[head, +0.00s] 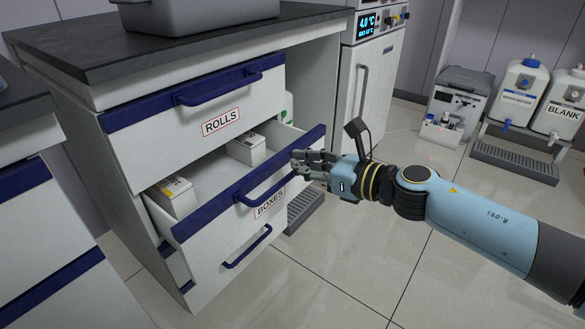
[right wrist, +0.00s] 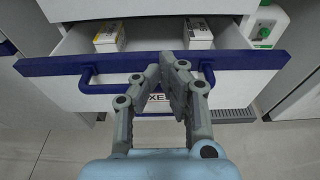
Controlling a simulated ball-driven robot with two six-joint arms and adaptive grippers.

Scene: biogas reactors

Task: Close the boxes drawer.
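The boxes drawer (head: 225,215) is pulled partly out of the cabinet and bears a label reading BOXES. It has a blue top edge and a blue bar handle (head: 268,188). Two white cartons (head: 174,196) (head: 246,149) lie inside. My right gripper (head: 296,162) is at the right part of the drawer front, close to the handle. In the right wrist view the fingertips (right wrist: 166,68) are together in front of the blue edge, with the handle (right wrist: 100,89) partly hidden behind them. I cannot tell whether they touch it. My left gripper is out of view.
The rolls drawer (head: 200,106) above is shut, and another drawer with a blue handle (head: 246,247) is below. A grey bin (head: 200,14) stands on the dark worktop (head: 90,48). The tiled floor (head: 345,265) before the cabinet is free.

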